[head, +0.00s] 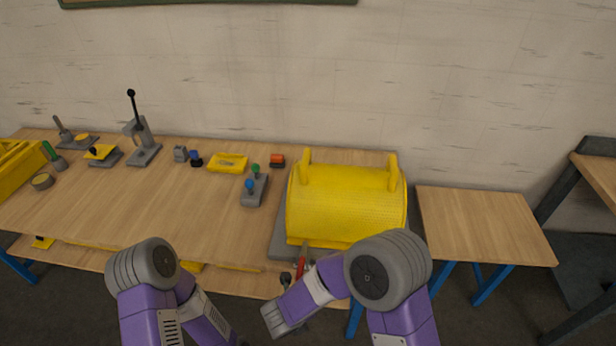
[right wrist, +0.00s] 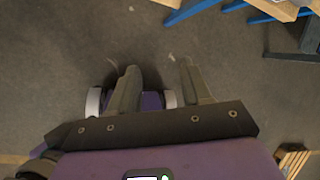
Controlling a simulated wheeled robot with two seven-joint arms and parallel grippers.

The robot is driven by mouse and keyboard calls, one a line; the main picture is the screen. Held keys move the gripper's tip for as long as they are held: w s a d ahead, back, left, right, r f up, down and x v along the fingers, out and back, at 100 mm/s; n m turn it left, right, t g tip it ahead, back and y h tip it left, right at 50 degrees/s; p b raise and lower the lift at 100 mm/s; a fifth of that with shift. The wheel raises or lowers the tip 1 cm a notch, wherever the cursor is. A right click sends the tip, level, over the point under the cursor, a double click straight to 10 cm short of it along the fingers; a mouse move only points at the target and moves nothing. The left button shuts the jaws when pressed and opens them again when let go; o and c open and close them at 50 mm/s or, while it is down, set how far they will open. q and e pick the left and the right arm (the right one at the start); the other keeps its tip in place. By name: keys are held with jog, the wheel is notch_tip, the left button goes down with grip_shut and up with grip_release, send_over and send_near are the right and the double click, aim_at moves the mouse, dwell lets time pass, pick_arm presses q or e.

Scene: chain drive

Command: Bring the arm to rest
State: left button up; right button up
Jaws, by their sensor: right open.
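My right arm (head: 385,270) is bent in front of the bench, with its forearm pointing down and left. My right gripper (right wrist: 158,68) is open and empty in the right wrist view, with its two fingers apart above the grey floor; part of my wheeled base is below them. In the head view its fingers cannot be made out. My left arm (head: 150,268) is bent at the lower left, and its gripper is out of the picture.
The wooden bench (head: 130,205) holds a yellow perforated guard (head: 345,205), a block with green and blue knobs (head: 254,190), a yellow tray (head: 228,163) and a lever press (head: 141,140). A red-handled tool (head: 301,258) lies near the front edge. A bare side table (head: 480,225) stands right.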

jog(key=s+d+f+n+g+y+b, duration=0.1)
jog(key=d+f+n+y, duration=0.1)
jog(key=d+f+n, duration=0.35)
jog(key=s+d+f+n+y+b, duration=0.1)
jog(key=d+f+n+b, duration=0.15)
jog(key=f+n, duration=0.6)
pick_arm(q)
jog(key=f, duration=0.4)
jog(key=shift+s, duration=0.3)
pick_arm(e)
jog(key=s+d+f+n+g+y, duration=0.1)
jog(key=s+d+n+g+y, duration=0.2)
jog(key=s+n, duration=0.7)
jog(key=n, duration=0.5)
jog(key=shift+s+d+f+n, duration=0.25)
jog(key=shift+s+f+n, duration=0.05)
jog(key=shift+s+f, duration=0.1)
pick_arm(q)
jog(key=shift+c, duration=0.2)
pick_arm(e)
jog(key=shift+c, duration=0.3)
